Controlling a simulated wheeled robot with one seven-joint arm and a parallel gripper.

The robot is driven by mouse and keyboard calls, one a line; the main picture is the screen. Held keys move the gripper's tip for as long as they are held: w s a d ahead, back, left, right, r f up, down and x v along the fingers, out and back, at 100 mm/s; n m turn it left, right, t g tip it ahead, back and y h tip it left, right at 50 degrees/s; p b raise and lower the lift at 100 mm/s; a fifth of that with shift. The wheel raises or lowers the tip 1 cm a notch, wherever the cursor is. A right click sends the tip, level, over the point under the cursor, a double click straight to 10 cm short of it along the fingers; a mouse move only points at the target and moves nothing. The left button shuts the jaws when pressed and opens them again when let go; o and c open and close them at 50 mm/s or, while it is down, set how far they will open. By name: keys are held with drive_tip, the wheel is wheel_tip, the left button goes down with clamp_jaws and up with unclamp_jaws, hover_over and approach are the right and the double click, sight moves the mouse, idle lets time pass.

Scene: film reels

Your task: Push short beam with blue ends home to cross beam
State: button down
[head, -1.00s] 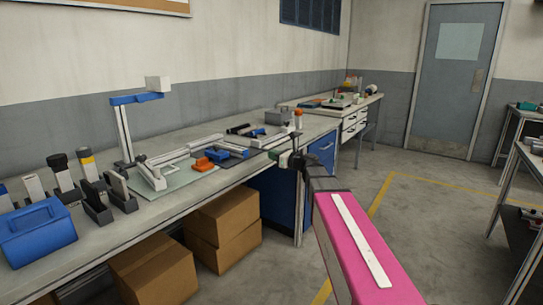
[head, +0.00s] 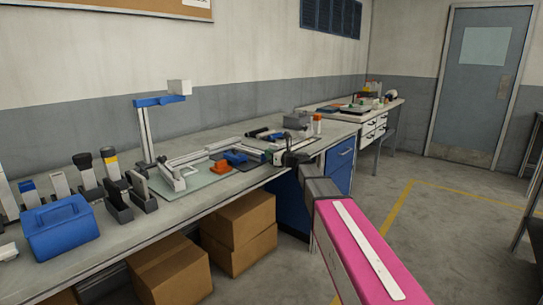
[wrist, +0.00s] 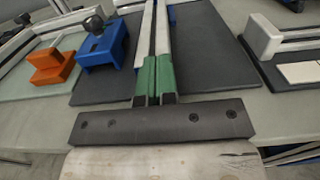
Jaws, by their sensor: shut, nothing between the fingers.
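My gripper (wrist: 154,62) shows its two green fingers side by side and shut, with nothing between them; it also appears at the bench's right part in the head view (head: 283,156). A pale slotted beam (wrist: 146,32) runs away just beyond the green fingers over a dark mat; I cannot tell whether they touch it. Blue (wrist: 172,15) shows beside its far part, so it may be the short beam with blue ends. Its far end is out of the wrist view. A frame of pale beams (head: 205,153) lies on the bench; which is the cross beam is unclear.
A blue clamp with a black knob (wrist: 104,50) and an orange stepped block (wrist: 52,66) stand left of my fingers. A white block (wrist: 264,37) is at the right. A blue box (head: 60,230) and a tall stand (head: 146,133) are further left on the bench.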

drive_tip(key=x, duration=0.3)
drive_tip(key=shift+w+a, duration=0.1)
drive_tip(key=shift+w, duration=0.05)
idle(0.4)
